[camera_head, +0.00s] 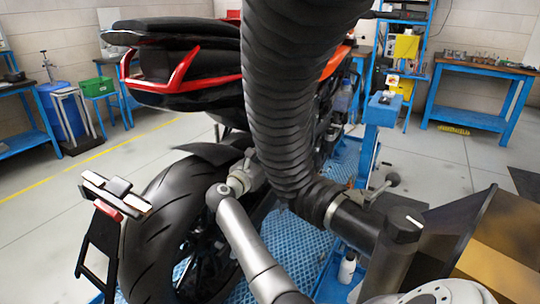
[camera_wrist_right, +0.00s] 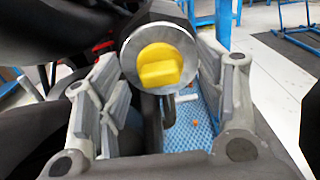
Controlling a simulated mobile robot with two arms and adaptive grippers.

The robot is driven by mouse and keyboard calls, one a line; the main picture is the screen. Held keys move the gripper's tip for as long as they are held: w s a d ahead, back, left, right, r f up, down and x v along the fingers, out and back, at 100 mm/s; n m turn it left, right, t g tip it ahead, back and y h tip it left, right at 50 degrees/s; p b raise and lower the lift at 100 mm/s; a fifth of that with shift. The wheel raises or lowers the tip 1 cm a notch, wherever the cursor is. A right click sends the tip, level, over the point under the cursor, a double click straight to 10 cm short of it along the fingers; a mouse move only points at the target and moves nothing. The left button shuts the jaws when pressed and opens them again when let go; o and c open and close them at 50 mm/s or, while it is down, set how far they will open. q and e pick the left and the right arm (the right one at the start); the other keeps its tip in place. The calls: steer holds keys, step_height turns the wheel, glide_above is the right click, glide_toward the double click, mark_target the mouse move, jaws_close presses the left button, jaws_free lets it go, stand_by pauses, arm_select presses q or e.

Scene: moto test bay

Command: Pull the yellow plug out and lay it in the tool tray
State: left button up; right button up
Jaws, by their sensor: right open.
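The yellow plug (camera_wrist_right: 160,66) sits in the round silver end piece (camera_wrist_right: 131,55) in the right wrist view. It has a raised grip bar across its face. My right gripper (camera_wrist_right: 157,57) is open, with one finger on each side of the silver end piece. I cannot tell whether either finger touches it. In the head view the plug does not show, and a thick black hose covers the middle of the picture. My left gripper is not in view. I cannot make out the tool tray.
A motorcycle (camera_head: 190,75) with a large rear tyre (camera_head: 160,235) stands on a blue lift (camera_head: 345,152). The black hose (camera_head: 275,110) hangs close in front.

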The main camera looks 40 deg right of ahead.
mark_target(268, 157)
stand_by(0.4)
steer(key=shift+r, duration=0.1)
jaws_close()
steer(key=shift+a, duration=0.1)
steer(key=shift+s+a, duration=0.1)
steer(key=shift+a, duration=0.1)
steer(key=shift+b+v, duration=0.35)
steer(key=shift+v, duration=2.1)
steer(key=shift+a, duration=0.2)
